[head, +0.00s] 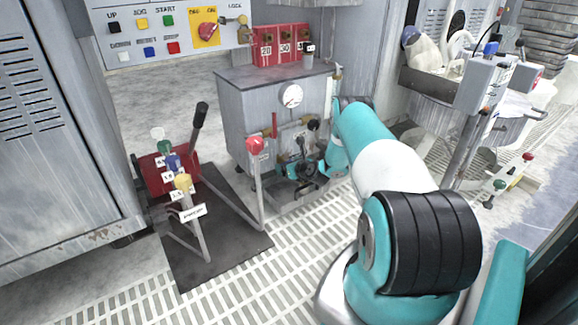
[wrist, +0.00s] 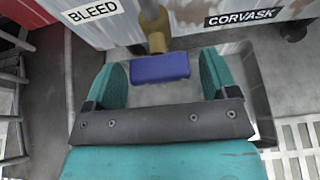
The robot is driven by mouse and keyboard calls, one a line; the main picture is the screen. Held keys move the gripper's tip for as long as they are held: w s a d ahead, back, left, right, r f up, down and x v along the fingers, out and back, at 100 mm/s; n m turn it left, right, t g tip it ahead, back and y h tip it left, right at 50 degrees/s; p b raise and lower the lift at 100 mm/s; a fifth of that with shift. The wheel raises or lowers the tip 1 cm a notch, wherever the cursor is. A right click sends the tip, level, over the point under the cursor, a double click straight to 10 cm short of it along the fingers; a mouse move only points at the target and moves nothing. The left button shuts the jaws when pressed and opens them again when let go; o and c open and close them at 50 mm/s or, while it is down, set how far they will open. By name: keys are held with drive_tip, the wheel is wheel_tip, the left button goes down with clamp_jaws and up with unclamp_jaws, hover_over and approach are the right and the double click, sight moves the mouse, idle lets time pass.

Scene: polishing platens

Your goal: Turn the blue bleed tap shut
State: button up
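The blue bleed tap (wrist: 160,68) shows in the wrist view as a short blue bar lying crosswise below a brass stem (wrist: 156,42). A white BLEED label (wrist: 92,12) is on the panel to its upper left. My gripper (wrist: 163,76) is open, with one teal finger on each side of the tap and a visible gap at both ends of the bar. In the head view my gripper (head: 305,170) is low at the front of the grey cabinet (head: 245,115). I cannot make out the blue tap there.
A red-knobbed lever (head: 255,146) stands just left of my gripper. Levers with coloured knobs (head: 183,182) rise from a dark mat (head: 222,245) further left. A gauge (head: 291,95) is on the cabinet above. The slatted floor (head: 300,245) in front is clear.

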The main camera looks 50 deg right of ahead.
drive_tip(key=p+v, duration=0.9)
drive_tip(key=v, duration=0.8)
drive_tip(key=shift+s+p, duration=0.25)
drive_tip(key=shift+p, duration=0.05)
